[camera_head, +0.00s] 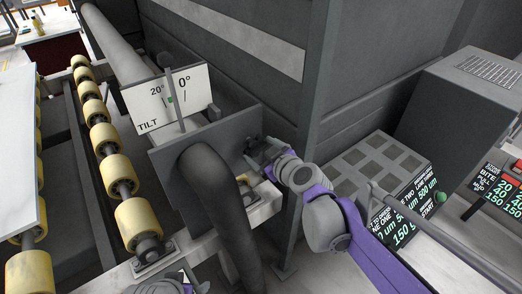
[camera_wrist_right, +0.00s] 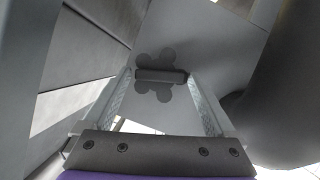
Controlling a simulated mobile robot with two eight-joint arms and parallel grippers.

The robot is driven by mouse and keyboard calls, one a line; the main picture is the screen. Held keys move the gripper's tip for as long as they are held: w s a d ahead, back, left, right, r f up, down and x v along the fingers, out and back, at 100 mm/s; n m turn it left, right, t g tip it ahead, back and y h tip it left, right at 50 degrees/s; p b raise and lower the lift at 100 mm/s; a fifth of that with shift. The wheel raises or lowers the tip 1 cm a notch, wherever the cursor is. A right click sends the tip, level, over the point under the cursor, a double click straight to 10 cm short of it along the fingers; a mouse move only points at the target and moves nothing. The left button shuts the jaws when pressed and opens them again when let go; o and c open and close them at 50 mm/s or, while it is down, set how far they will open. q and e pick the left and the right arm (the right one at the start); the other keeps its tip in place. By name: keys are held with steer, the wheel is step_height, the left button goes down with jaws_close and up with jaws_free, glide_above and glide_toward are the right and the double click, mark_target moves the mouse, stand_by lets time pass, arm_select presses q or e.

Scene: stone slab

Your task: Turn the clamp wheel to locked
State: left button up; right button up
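The clamp wheel (camera_wrist_right: 160,77) shows in the right wrist view as a dark grey lobed knob with a bar across it, against a grey plate (camera_wrist_right: 216,50). My right gripper (camera_wrist_right: 160,76) has its two fingers wide apart, one at each end of the bar. I cannot tell whether the fingertips touch it. In the head view my right gripper (camera_head: 258,152) is at the right edge of the grey plate, and the wheel is hidden there. Only a grey and purple bit of my left arm shows at the bottom edge; its fingers are not clear.
A thick dark curved pipe (camera_head: 215,185) stands in front of the plate, left of my right gripper. A white tilt scale (camera_head: 148,112) is above it. Cream rollers (camera_head: 138,222) run along the left. A dark cabinet wall (camera_head: 255,75) rises behind, and a control box (camera_head: 410,200) stands right.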

steer(key=c, duration=1.1)
